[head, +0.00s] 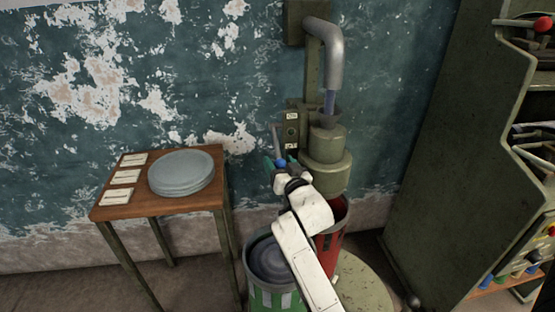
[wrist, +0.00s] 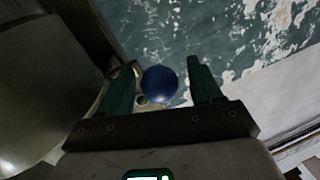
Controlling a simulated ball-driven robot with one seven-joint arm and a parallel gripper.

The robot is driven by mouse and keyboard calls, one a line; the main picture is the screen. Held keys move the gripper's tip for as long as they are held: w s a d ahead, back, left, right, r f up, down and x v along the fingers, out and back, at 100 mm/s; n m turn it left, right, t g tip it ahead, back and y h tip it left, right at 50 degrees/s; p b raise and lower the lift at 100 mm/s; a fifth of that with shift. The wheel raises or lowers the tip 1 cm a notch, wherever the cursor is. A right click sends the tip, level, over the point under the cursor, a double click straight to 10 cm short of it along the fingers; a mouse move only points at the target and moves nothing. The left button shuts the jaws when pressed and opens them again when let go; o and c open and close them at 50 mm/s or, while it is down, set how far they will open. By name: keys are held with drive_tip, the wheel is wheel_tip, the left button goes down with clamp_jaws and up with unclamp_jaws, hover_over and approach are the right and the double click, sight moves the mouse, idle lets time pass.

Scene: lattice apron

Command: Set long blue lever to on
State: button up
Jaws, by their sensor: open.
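The lever's round blue knob (head: 281,163) shows at my gripper, in front of a green-grey machine (head: 325,160) on the wall. A thin grey shaft (head: 277,140) rises just above the knob; I cannot tell for sure that they are joined. In the wrist view the blue knob (wrist: 159,84) sits between my two green fingers, with a gap to the right finger. My gripper (wrist: 163,72) is open around the knob and not closed on it. In the head view my gripper (head: 280,161) partly hides the lever's mount. A plate with small white labels (head: 291,130) is behind; its text is unreadable.
A wooden table (head: 110,208) with grey plates (head: 182,172) and cards stands left. A green bin (head: 262,297) and a red bin (head: 331,242) stand below the machine. A tall dark cabinet (head: 425,150) with coloured knobs is at right. Bare floor shows between table and bins.

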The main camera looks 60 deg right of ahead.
drive_tip(key=shift+x, duration=0.95)
clamp_jaws()
